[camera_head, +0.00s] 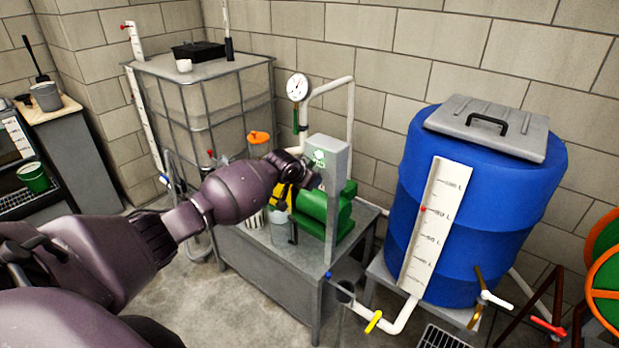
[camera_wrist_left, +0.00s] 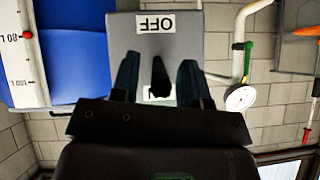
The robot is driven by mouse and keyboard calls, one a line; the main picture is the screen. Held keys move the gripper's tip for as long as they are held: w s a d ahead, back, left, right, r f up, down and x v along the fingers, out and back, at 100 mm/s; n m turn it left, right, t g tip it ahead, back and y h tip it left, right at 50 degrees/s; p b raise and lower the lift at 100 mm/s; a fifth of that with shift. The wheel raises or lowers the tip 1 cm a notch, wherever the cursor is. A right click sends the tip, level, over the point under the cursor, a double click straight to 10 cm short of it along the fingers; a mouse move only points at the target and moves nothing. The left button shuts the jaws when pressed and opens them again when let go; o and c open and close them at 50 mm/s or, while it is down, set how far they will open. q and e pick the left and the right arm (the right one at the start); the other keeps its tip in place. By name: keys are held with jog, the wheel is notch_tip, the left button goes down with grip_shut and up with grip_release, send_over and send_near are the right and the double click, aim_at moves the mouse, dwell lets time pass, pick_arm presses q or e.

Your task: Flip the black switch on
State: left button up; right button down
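The black switch (camera_wrist_left: 160,76) is a short dark lever on the face of a grey switch box (camera_wrist_left: 125,35). The box stands on a grey post in the head view (camera_head: 332,150). In the left wrist view the box appears upside down, with an OFF label (camera_wrist_left: 155,24) above the lever and another label (camera_wrist_left: 152,94) mostly hidden behind it. My left gripper (camera_wrist_left: 158,78) is open, one finger on each side of the lever, with gaps showing. It is at the box front in the head view (camera_head: 312,180). I cannot tell the lever's tilt. My right gripper is out of view.
Behind the box are a green pump (camera_head: 310,212), a white pipe and a pressure gauge (camera_head: 298,87) on a grey metal table (camera_head: 285,262). A blue barrel (camera_head: 470,190) stands to the right. A caged tank (camera_head: 200,110) stands to the left.

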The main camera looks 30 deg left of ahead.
pick_arm(q)
jog(key=v, duration=1)
jog(key=shift+s+r, duration=0.25)
jog(key=shift+s, duration=0.1)
dwell(0.5)
